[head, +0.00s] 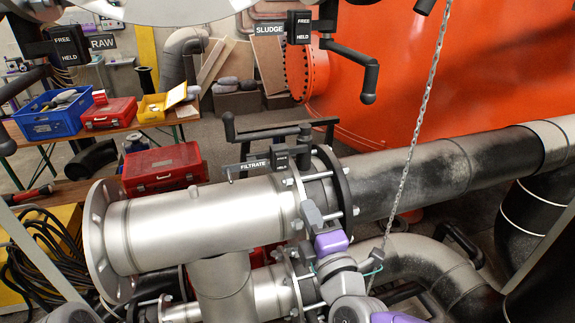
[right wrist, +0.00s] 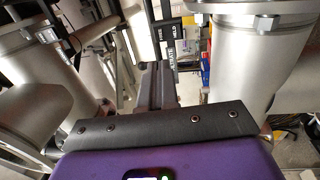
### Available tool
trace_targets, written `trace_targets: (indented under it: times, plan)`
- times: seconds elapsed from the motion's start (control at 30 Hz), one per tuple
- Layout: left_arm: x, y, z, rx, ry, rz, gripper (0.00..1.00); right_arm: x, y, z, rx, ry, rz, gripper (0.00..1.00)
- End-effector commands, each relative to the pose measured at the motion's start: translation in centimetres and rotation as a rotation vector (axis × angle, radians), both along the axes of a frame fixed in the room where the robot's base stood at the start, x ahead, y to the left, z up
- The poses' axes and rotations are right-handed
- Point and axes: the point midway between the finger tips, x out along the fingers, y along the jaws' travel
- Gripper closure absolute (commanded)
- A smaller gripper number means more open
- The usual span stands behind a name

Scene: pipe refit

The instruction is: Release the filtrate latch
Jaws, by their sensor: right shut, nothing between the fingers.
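The filtrate latch (head: 275,133) is a black bar with a bent handle on the flange of the grey steel pipe (head: 190,222). Its FILTRATE label (head: 255,167) and small black FREE/HELD box (head: 280,157) sit just in front; I cannot tell which word is marked. My right gripper (head: 311,213) is shut and empty. It is below and in front of the latch, beside the flange, apart from the handle. In the right wrist view the fingers (right wrist: 155,82) point toward the FREE/HELD box (right wrist: 165,36). My left gripper is not in view.
The SLUDGE latch handle (head: 355,68) hangs at the upper middle, before an orange tank (head: 400,90). A chain (head: 420,130) hangs right of the flange. A lower elbow pipe (head: 420,258) is close to my right gripper. Red toolboxes (head: 163,168) are at left.

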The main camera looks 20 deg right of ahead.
Motion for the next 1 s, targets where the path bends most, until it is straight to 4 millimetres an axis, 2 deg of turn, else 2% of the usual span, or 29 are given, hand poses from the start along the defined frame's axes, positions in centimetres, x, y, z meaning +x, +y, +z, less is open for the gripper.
trace_targets:
  times: [0.17, 0.27, 0.7, 0.83, 1.0]
  plan:
    - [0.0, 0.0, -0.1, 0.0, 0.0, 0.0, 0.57, 0.5, 0.0, 0.0, 0.001, 0.002, 0.001, 1.0]
    - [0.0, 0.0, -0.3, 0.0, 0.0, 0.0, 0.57, 1.6, 0.1, 0.1, 0.001, 0.003, 0.002, 1.0]
    - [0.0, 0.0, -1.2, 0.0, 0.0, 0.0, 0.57, 10.4, 0.4, 1.1, -0.001, 0.003, 0.001, 1.0]
    - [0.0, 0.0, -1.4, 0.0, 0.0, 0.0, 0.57, 12.3, 0.5, 1.4, 0.0, 0.001, 0.001, 1.0]
    - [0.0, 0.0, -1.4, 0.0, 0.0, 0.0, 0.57, 13.6, 0.5, 1.6, 0.001, 0.001, 0.001, 1.0]
